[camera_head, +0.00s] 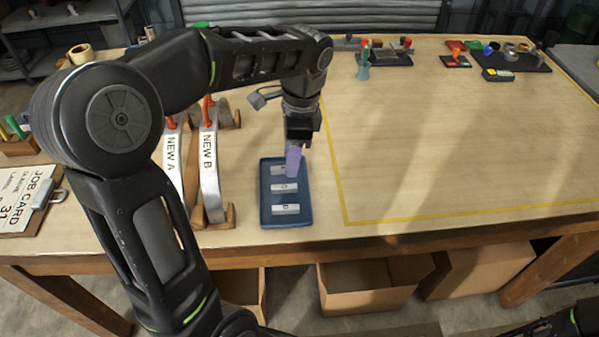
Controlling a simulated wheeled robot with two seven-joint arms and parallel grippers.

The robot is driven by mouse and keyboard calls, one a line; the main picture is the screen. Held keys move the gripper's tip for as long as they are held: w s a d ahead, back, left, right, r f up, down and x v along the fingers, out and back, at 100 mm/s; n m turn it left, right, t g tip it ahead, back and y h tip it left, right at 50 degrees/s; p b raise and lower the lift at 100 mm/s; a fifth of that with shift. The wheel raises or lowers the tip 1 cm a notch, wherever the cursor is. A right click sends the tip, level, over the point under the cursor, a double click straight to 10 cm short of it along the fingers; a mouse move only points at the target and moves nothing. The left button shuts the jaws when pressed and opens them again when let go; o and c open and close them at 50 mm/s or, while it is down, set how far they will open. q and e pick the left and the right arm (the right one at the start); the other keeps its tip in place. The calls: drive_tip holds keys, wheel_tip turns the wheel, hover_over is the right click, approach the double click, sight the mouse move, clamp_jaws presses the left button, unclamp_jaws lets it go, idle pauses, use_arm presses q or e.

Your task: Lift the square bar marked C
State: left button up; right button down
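A dark blue tray (265,217) stands near the table's front edge with several pale square bars in it. One bar lies at the back (278,171), one in the middle (284,187) and one at the front (285,209). Their letters are too small to read surely, so I cannot tell which is C. My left gripper (293,163) points down at the back part of the tray, its purplish finger part covering some of the back bar. I cannot tell whether it is open, shut or touching that bar. My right gripper is out of view.
Curved metal casing pieces marked NEW A (172,172) and NEW B (209,165) stand left of the tray. A job card clipboard (27,200) lies at far left. Small parts and trays (510,60) line the back.

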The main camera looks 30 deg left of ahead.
sight(284, 186)
use_arm(q)
drive_tip(key=shift+s+a, duration=0.15)
drive_tip(key=shift+s, duration=0.2)
drive_tip(key=shift+s+a+f, duration=0.1)
drive_tip(key=shift+a+f, duration=0.05)
drive_tip(key=shift+f, duration=1.15)
drive_tip(key=f, duration=0.1)
drive_tip(key=f+p, duration=0.1)
drive_tip(key=f, duration=0.3)
drive_tip(key=shift+s+a+f, duration=0.1)
drive_tip(key=shift+s+a, duration=0.05)
drive_tip(key=shift+a, duration=0.1)
drive_tip(key=shift+c, duration=0.2)
clamp_jaws()
